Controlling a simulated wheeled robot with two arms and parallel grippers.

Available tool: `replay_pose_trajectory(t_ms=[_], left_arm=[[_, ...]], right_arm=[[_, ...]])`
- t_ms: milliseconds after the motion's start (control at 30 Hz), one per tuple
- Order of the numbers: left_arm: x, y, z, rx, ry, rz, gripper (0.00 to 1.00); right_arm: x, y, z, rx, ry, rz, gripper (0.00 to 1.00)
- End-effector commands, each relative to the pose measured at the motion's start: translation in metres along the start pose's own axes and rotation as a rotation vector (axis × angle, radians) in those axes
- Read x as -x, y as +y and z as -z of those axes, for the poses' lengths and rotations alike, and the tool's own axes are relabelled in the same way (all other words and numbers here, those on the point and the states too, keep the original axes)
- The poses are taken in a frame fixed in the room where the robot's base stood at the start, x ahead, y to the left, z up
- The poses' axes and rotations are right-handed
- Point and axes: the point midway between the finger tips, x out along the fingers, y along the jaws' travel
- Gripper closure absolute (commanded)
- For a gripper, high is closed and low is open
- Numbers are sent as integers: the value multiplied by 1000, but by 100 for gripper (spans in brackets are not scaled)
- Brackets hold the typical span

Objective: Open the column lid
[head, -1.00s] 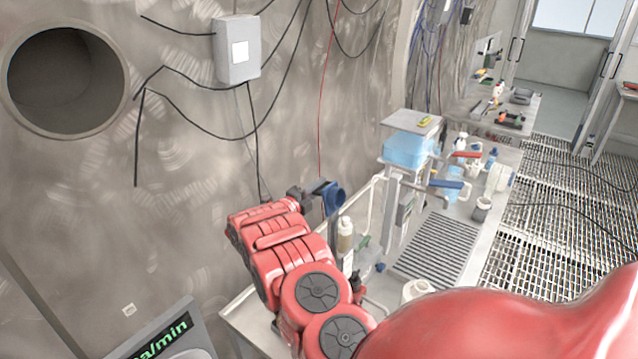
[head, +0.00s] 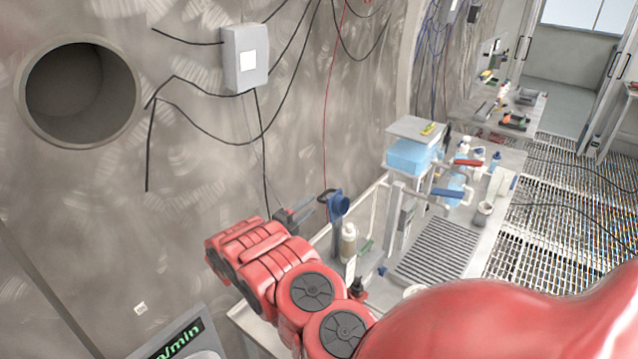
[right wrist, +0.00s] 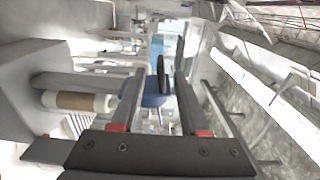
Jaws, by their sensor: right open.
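A blue round part (head: 338,207), which looks like the column lid, stands near the wall end of the bench in the head view. A dark loop-like piece shows at its left side. I cannot tell whether the lid is closed. My right gripper (head: 312,208) reaches toward it from the left, fingers open. In the right wrist view the blue part (right wrist: 153,99) and a dark upright piece (right wrist: 163,73) appear between and beyond the open fingers (right wrist: 160,88). I cannot tell whether the fingers touch it. My left gripper is not in view.
A bottle (head: 348,243) stands just below the blue part. A ribbed grey tray (head: 437,250), a raised stand with a light-blue container (head: 409,157) and blue- and red-handled items crowd the bench. The curved wall (head: 200,170) is close behind my right arm.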

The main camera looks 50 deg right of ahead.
Motion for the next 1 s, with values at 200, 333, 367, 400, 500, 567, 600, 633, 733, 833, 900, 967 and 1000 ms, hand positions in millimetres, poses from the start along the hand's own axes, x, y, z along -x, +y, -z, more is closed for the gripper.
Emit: replay_pose_trajectory(t_ms=[200,333,367,400,500,567,600,633,733,833,900,967,1000], left_arm=[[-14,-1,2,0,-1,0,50],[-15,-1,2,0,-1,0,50],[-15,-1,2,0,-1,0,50],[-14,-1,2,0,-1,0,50],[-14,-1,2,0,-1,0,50],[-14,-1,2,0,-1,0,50],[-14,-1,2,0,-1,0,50],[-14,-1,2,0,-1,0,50],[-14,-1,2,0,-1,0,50],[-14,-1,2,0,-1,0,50],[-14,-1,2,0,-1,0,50],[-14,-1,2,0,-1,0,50],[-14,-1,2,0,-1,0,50]], right_arm=[[32,0,0,-2,1,-2,55],[40,0,0,-2,1,-1,55],[41,1,0,-2,1,-1,55],[41,1,0,-2,2,-1,55],[41,1,1,-2,2,-1,55],[41,1,1,-1,2,-1,55],[41,1,1,-1,2,-1,55],[41,1,1,-1,2,-1,55],[41,1,0,-1,2,-1,55],[41,1,0,-1,1,-1,55],[41,1,0,-1,1,-1,55],[41,1,0,-1,1,-1,55],[41,1,0,-1,1,-1,55]])
